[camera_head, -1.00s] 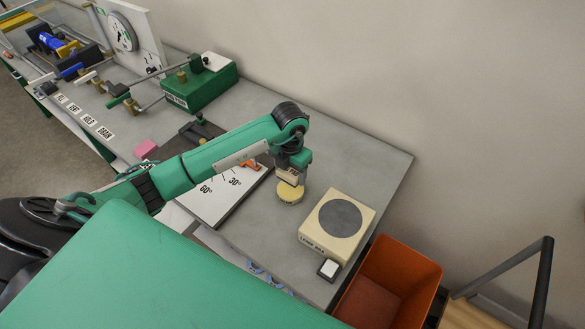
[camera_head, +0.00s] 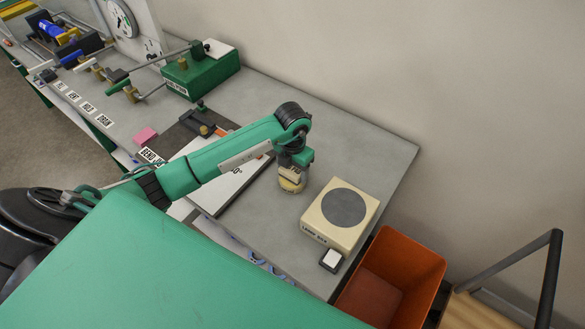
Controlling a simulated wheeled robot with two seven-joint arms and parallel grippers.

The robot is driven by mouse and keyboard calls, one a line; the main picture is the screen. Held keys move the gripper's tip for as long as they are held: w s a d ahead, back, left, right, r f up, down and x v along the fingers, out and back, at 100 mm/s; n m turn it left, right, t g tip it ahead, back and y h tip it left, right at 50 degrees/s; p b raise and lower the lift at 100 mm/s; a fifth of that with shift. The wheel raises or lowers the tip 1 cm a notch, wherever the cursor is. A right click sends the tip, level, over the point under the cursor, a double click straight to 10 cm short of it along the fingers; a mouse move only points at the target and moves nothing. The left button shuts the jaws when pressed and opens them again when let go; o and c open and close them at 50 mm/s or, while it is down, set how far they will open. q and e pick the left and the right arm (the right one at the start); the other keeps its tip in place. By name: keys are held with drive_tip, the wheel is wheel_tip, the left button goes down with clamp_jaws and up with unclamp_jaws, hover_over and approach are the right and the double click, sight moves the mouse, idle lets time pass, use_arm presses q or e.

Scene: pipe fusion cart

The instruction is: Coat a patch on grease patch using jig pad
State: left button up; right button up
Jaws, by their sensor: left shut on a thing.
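A cream box (camera_head: 318,235) to the right carries a dark grey disc (camera_head: 344,207) on top, which may be the grease patch. My right gripper is out of view.
A small dark block with a white top (camera_head: 331,260) sits before the cream box. An orange bin (camera_head: 420,262) stands off the bench's right end. The bench's far right corner is clear.

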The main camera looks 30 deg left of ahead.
sight(293, 169)
use_arm(q)
drive_tip(key=shift+f, duration=0.1)
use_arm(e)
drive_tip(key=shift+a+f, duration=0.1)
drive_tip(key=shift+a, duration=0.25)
use_arm(q)
drive_tip(key=shift+f, duration=0.2)
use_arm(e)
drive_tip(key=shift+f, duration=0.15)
use_arm(q)
drive_tip(key=shift+f+b, duration=0.2)
drive_tip(key=shift+b, duration=0.2)
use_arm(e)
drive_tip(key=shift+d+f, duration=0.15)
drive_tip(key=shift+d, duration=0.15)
use_arm(q)
drive_tip(key=shift+f, duration=0.1)
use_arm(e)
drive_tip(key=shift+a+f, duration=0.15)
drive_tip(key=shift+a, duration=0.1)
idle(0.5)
use_arm(q)
drive_tip(key=shift+s, duration=0.1)
drive_tip(key=shift+r+p, duration=1.9)
drive_tip(key=shift+r, duration=1.7)
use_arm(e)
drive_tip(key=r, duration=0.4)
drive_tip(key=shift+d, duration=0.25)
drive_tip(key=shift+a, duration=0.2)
